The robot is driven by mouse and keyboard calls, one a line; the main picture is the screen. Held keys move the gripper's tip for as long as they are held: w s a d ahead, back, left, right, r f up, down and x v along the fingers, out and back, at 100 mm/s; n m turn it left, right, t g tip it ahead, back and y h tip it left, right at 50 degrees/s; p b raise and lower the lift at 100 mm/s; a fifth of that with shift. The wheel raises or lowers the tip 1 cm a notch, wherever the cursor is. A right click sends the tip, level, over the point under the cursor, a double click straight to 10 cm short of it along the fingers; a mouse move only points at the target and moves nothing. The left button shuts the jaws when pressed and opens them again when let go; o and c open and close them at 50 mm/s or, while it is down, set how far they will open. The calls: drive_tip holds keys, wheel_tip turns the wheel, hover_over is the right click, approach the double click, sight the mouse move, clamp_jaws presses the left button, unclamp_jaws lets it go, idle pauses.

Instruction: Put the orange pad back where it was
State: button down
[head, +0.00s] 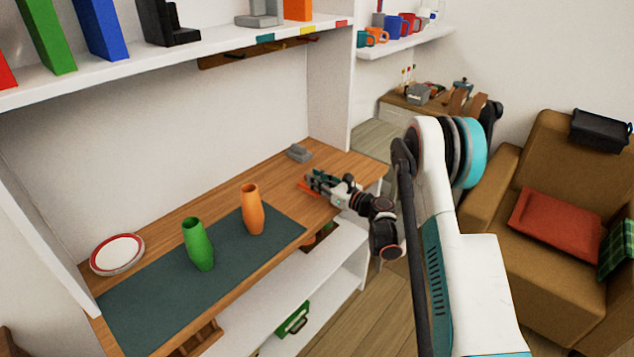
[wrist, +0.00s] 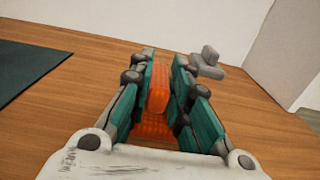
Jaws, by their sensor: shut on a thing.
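My gripper (head: 314,183) is low over the right part of the wooden desk top (head: 345,165). It is shut on the orange pad (head: 303,187), which shows in the wrist view (wrist: 158,98) between the two green-sided fingers. The pad's lower part shows a ribbed or textured face; the fingers hide much of its sides. I cannot tell whether the pad touches the desk top.
A grey stepped block (head: 299,153) stands just behind my gripper. A dark mat (head: 285,230) bears a green vase (head: 198,245) and an orange vase (head: 252,210). A red-rimmed plate (head: 117,253) is far left. A shelf (head: 215,45) hangs above; a white side panel (head: 330,95) bounds the desk's right.

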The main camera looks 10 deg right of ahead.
drive_tip(key=c, duration=1.5)
unclamp_jaws()
drive_tip(key=shift+s+d+r, duration=0.1)
drive_tip(key=shift+s, duration=0.05)
drive_tip(key=shift+p+v, duration=0.45)
drive_tip(key=shift+v, duration=5.4)
